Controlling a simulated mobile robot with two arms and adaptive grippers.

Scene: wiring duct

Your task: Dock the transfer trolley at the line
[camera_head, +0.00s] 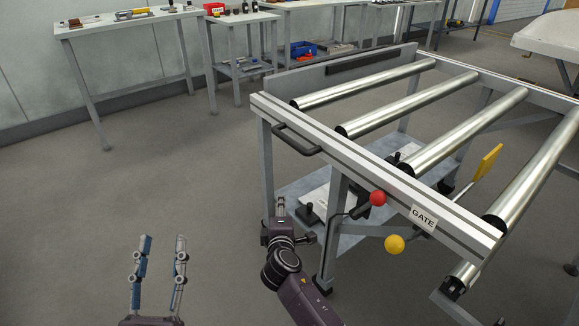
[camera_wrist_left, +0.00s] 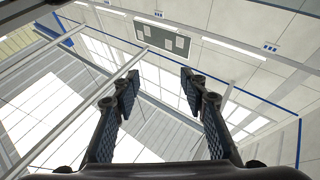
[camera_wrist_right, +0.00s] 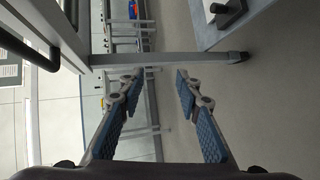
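The transfer trolley (camera_head: 277,107) is a grey frame with several steel rollers, filling the right of the head view. On its near side are a dark handle (camera_head: 297,141), a red knob (camera_head: 377,198), a yellow knob (camera_head: 394,244) and a "GATE" label (camera_head: 424,218). A yellow paddle (camera_head: 487,162) sticks up at its right. My left gripper (camera_head: 160,250) is open and empty, pointing up, left of the trolley. My right gripper (camera_wrist_right: 158,80) is open beside the trolley's near corner; a grey leg (camera_wrist_right: 170,60) passes just above its fingertips in the right wrist view. I cannot make out the line's dock.
White side tables (camera_head: 125,23) with tools, a red bin (camera_head: 214,8) and a blue bin (camera_head: 303,49) stand along the back. The trolley's lower shelf (camera_head: 290,190) carries a pale box. A white curved body (camera_head: 545,38) is at the far right. The floor (camera_head: 130,180) at left is clear.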

